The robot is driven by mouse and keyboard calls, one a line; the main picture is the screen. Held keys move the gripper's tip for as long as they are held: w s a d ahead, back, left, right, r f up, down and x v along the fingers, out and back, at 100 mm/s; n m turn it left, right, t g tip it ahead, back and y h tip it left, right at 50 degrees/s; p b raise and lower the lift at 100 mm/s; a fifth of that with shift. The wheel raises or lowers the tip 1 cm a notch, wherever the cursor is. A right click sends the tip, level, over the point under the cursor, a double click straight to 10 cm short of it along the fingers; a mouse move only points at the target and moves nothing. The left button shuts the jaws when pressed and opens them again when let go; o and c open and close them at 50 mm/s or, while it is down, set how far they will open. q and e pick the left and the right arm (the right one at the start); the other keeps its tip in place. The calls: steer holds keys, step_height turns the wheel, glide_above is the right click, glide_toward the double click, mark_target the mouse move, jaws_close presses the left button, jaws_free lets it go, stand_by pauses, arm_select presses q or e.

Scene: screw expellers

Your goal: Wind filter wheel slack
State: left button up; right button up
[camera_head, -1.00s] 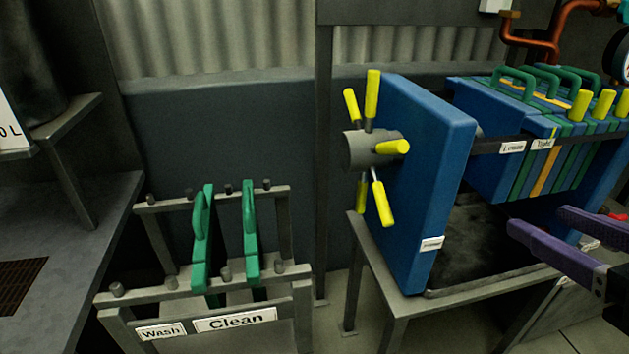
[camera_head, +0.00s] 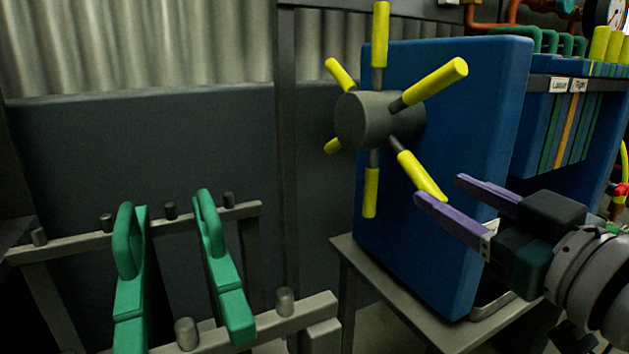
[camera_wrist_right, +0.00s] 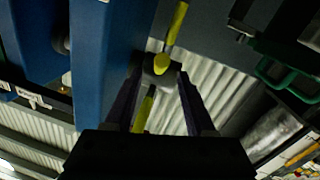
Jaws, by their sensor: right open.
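The filter press wheel is a grey hub (camera_head: 375,118) with several spokes ending in yellow grips, mounted on the left face of a blue end plate (camera_head: 450,130). My right gripper (camera_head: 438,188) comes in from the right with its purple fingers open. In the head view its fingertips are close to the lower right yellow grip (camera_head: 421,176); I cannot tell whether they touch it. In the right wrist view a yellow grip (camera_wrist_right: 175,25) and the hub (camera_wrist_right: 160,68) show beyond and between the open fingers (camera_wrist_right: 158,85). My left gripper is not in view.
A pack of blue, green and orange plates (camera_head: 570,125) with small labels hangs right of the end plate. A grey rack (camera_head: 75,241) with two green-handled pieces (camera_head: 222,265) stands at the lower left. A grey stand (camera_head: 375,290) supports the press.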

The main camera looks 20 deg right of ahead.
mark_target(432, 185)
steer(key=w+b, duration=0.1)
steer(key=w, duration=0.4)
steer(key=shift+w+d, duration=0.1)
steer(key=shift+w, duration=0.25)
steer(key=shift+c, duration=0.2)
jaws_close()
stand_by(0.9)
